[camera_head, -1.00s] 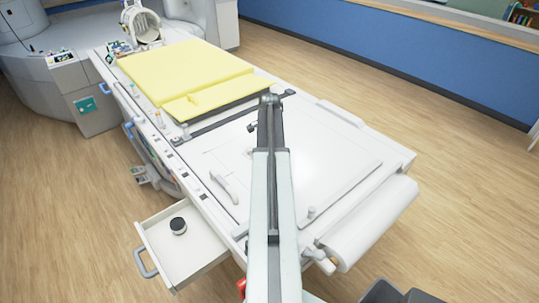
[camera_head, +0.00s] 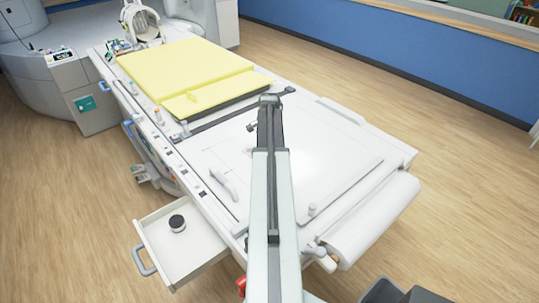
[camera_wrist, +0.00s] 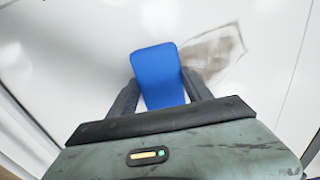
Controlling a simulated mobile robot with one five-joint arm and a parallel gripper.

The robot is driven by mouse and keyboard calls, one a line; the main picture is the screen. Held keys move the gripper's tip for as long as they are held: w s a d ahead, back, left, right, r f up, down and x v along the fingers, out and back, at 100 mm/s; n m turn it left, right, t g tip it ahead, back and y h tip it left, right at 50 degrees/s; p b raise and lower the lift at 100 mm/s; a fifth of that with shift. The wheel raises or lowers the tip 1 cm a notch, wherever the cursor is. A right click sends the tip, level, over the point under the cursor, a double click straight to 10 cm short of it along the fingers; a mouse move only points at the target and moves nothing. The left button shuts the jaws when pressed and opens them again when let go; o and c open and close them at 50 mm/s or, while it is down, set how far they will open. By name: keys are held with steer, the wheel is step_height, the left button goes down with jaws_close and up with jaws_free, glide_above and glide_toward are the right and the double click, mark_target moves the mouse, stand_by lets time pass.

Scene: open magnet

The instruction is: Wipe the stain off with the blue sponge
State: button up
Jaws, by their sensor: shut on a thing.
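In the wrist view, my gripper (camera_wrist: 162,98) is shut on the blue sponge (camera_wrist: 157,70), with one dark finger on each side of it. A brownish-grey stain (camera_wrist: 213,50) lies on the white table surface just right of the sponge. The sponge's edge appears right beside the stain; I cannot tell whether it touches the surface. In the head view, my arm reaches over the white table (camera_head: 345,185) and hides the gripper and the sponge. A small bit of the stain (camera_head: 249,151) seems to show just left of the arm.
A yellow pad (camera_head: 170,68) lies on the far part of the table. An open drawer (camera_head: 205,262) with a dark round object (camera_head: 177,223) juts out at the left. A white roll (camera_head: 375,222) is at the near right end. A white handle (camera_head: 222,184) stands left of my arm.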

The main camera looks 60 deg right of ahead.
steer(key=w, duration=0.1)
steer(key=w+d, duration=0.1)
steer(key=w, duration=0.1)
steer(key=shift+r, duration=0.1)
steer(key=shift+w+d, duration=0.3)
steer(key=shift+w, duration=0.65)
steer(key=shift+w+d, duration=0.3)
steer(key=shift+w, duration=0.6)
steer(key=shift+w, duration=0.1)
